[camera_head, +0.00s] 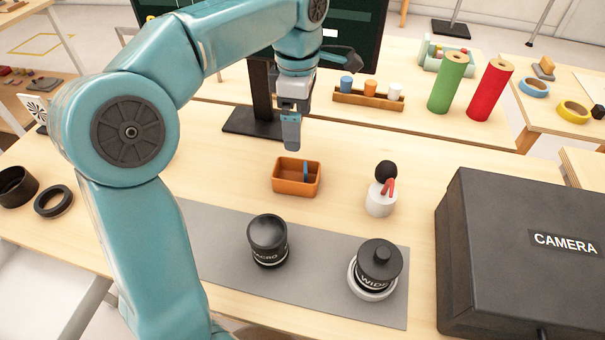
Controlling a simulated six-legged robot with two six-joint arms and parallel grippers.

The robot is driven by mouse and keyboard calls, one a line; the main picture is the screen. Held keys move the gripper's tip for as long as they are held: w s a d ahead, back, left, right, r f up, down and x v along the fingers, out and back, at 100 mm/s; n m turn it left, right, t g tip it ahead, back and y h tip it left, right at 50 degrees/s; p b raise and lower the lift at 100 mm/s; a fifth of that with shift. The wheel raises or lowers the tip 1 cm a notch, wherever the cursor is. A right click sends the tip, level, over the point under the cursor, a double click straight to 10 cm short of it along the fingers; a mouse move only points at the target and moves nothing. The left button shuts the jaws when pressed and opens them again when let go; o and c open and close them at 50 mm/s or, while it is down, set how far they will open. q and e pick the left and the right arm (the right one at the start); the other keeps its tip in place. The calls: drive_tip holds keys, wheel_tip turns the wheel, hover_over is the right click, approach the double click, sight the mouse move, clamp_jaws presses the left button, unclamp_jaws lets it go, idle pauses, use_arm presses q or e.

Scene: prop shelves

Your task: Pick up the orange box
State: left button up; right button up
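The orange box (285,186) is a small open-topped tray on the wooden table, just behind the grey mat. A thin blue piece stands upright inside it. My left arm comes in from the left and arches over the table. My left gripper (291,145) points down just above and behind the box's far edge in the picture, and looks apart from it. Its fingers are seen edge-on, so the gap between them is hidden. My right gripper is not in view.
On the grey mat (330,292) stand a MACRO lens (268,240) and a WIDE lens (376,268). A white bottle (380,200) with a red and black top stands right of the box. A black CAMERA case (500,250) fills the right. A monitor stand (262,95) is behind.

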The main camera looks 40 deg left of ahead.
use_arm(q)
drive_tip(key=b, duration=0.2)
approach(296, 173)
drive_tip(key=shift+s+d+f, duration=0.4)
drive_tip(key=shift+s+d, duration=0.1)
drive_tip(key=shift+d, duration=0.1)
drive_tip(key=shift+s+d+f, duration=0.35)
drive_tip(key=shift+s+d, duration=0.15)
drive_tip(key=shift+d, duration=0.1)
wheel_tip(296, 173, down, 4)
drive_tip(key=shift+s+a+f+b, duration=0.1)
drive_tip(key=shift+a+f+b, duration=0.1)
drive_tip(key=shift+b, duration=0.65)
drive_tip(key=shift+f, duration=0.45)
drive_tip(key=c, duration=0.9)
drive_tip(key=shift+c, duration=0.4)
drive_tip(key=shift+r, duration=0.1)
